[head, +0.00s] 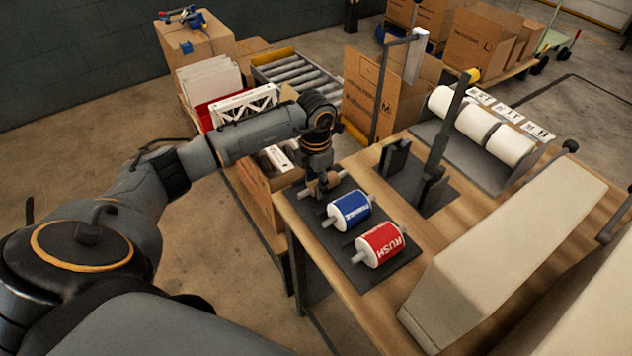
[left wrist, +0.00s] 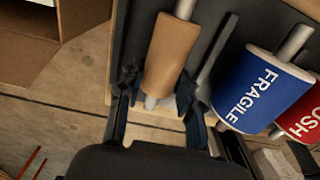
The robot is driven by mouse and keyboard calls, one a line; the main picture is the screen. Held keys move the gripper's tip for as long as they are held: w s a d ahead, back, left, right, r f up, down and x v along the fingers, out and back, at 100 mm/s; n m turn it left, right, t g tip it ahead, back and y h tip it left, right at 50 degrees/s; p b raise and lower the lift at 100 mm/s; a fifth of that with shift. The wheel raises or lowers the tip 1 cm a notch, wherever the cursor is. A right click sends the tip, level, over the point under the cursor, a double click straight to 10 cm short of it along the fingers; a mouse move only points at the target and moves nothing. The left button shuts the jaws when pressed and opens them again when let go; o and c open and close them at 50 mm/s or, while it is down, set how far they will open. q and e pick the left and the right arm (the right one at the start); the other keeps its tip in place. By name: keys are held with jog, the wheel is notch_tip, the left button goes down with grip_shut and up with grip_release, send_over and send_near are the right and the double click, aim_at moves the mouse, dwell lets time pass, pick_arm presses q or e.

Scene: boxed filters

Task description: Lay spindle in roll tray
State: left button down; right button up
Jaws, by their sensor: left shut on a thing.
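My left gripper (head: 320,180) is over the far left end of a dark roll tray (head: 408,252) on the wooden table. In the left wrist view my left gripper (left wrist: 156,92) is shut on a spindle (left wrist: 151,102), a grey rod through a brown roll (left wrist: 172,52). The brown roll also shows in the head view (head: 327,184), partly hidden by the gripper. I cannot tell whether it touches the tray. A blue FRAGILE roll (head: 349,211) and a red RUSH roll (head: 379,245) lie beside it in the tray. My right gripper is not in view.
A dark stand with two uprights (head: 395,157) and a tall post stands behind the tray. White label rolls (head: 482,124) sit in a rack at the back. A long beige housing (head: 508,252) fills the table's right side. Cartons (head: 370,95) and a roller conveyor (head: 297,77) stand beyond.

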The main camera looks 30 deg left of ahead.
pick_arm(q)
jog(key=c, duration=0.8)
grip_release()
jog(key=shift+f, duration=0.1)
notch_tip(320, 180, up, 12)
dwell(0.4)
